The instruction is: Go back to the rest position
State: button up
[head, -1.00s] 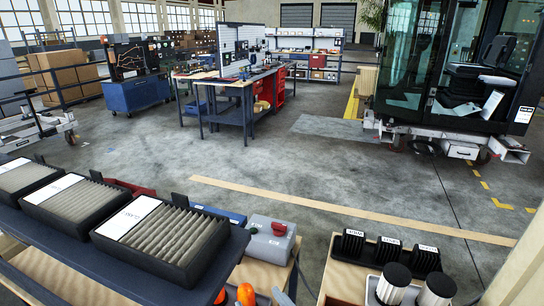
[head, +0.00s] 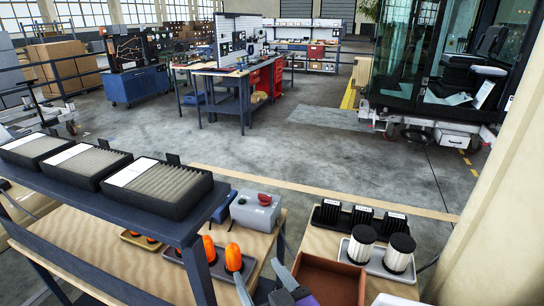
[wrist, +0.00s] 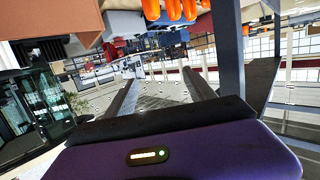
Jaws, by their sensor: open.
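My gripper (head: 262,280) shows at the bottom edge of the head view, low in front of the trolley. Its two grey fingers are apart, with part of the purple body behind them. In the wrist view the dark fingers of my gripper (wrist: 160,85) stand spread with nothing between them, above the purple housing (wrist: 180,155). That view is roughly upside down. Most of my arm is out of the head view.
A trolley holds black-framed filters (head: 158,185) on its upper shelf. Orange beacons (head: 233,258), a grey box (head: 256,211), a brown open bin (head: 325,280) and white filter cylinders (head: 399,254) stand near my gripper. A pale pillar (head: 495,200) rises at right.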

jog(key=s+d+f+m+h+b, duration=0.1)
jog(key=s+d+f, duration=0.4)
jog(key=s, duration=0.6)
jog(key=s+d+f+m+h+b, duration=0.2)
jog(key=s+d+f+b, duration=0.3)
jog(key=s+d, duration=0.4)
jog(key=s+d+f+m+h+b, duration=0.1)
jog(key=s+d+f+h+b, duration=0.2)
jog(key=s+d, duration=0.5)
jog(key=s+f+b, duration=0.1)
jog(key=s+f, duration=0.1)
jog(key=s, duration=0.4)
jog(key=shift+s+f+m+t+h, duration=0.25)
jog(key=shift+s+m+t+h, duration=0.05)
jog(key=shift+s+m, duration=0.1)
